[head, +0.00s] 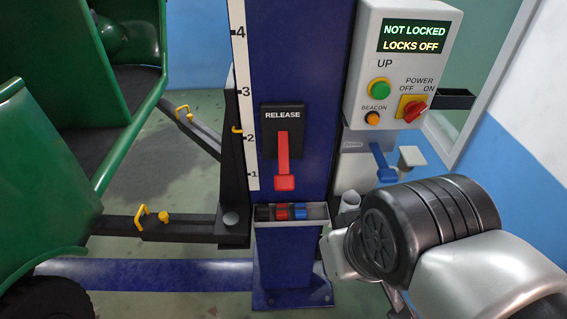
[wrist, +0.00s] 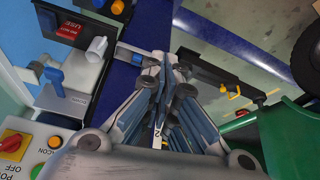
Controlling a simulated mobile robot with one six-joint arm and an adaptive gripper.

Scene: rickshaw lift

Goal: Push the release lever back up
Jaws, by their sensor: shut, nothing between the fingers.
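The red release lever (head: 283,160) hangs straight down on its black RELEASE plate (head: 268,140), on the blue column (head: 300,60) in the head view. My gripper (wrist: 165,65) is shut and empty in the wrist view, its fingers pointing toward the column. The fingers cover the lever in the wrist view, so I cannot tell the gap between them. The control box display (head: 411,38) reads NOT LOCKED, LOCKS OFF.
A small tray (head: 262,226) with coloured items sits below the lever. The grey control box (head: 360,70) is right of the column, with a blue-handled lever (head: 382,165) beneath it. Lift arms (head: 165,232) and a green rickshaw (head: 45,190) stand at left.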

